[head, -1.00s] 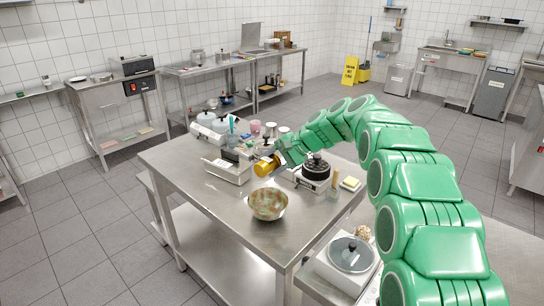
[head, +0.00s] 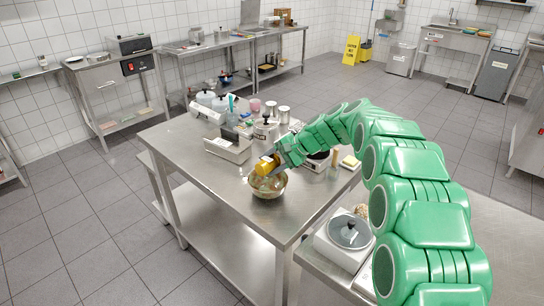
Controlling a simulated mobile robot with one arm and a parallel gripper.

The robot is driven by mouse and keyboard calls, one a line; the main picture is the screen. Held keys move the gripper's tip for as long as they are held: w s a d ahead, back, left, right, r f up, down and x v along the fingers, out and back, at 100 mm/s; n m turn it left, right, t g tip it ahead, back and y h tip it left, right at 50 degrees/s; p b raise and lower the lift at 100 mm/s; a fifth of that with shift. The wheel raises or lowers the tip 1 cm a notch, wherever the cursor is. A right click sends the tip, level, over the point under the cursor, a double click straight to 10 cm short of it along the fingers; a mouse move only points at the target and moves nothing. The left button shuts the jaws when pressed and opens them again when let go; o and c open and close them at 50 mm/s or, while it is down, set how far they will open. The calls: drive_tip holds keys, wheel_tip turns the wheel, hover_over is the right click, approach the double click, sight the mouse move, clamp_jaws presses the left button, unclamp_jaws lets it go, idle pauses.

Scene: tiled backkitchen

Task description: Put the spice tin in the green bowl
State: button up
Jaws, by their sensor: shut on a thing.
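The spice tin (head: 264,167) is a small yellow cylinder. My gripper (head: 270,160) is shut on it and holds it, tilted, over the green bowl. The green bowl (head: 268,189) has a mottled green and brown surface and stands on the steel table near its front edge. The tin's lower end overlaps the bowl's far rim in the picture; I cannot tell whether it touches the bowl. My fingertips are small and partly hidden by the tin.
A steel caddy (head: 228,149) stands left of my gripper. Jars and canisters (head: 284,114) fill the table's back. The table's left front (head: 200,175) is clear.

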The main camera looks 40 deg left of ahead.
hover_over(272, 188)
drive_tip(key=shift+a+f, duration=0.1)
drive_tip(key=shift+f, duration=1.95)
drive_tip(key=o, duration=1.1)
drive_tip(key=shift+r, duration=3.5)
